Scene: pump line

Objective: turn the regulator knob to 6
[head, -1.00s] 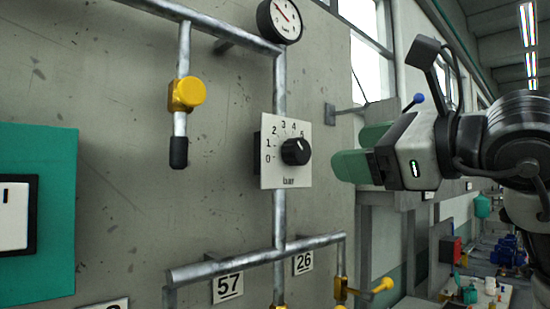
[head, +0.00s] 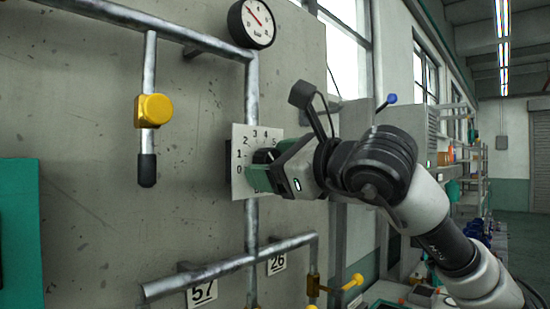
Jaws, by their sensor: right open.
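The regulator knob (head: 264,156) is black and sits on a white square dial plate (head: 238,187) marked "bar" earlier, on the vertical pipe. The numbers 0 to 5 show along the plate's left and top; the 6 is hidden. My right gripper (head: 264,165) is at the plate from the right, with its green fingers open, one on the near lower side of the knob and one behind. It covers much of the knob, so its pointer cannot be read and I cannot tell whether the fingers touch it. My left gripper is not in view.
A round gauge (head: 251,23) is above the dial. A yellow valve (head: 153,111) hangs on a pipe to the left. A lower pipe (head: 230,264) runs below, with tags 57 (head: 202,293) and 26 (head: 277,264) and a yellow-handled valve (head: 352,282).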

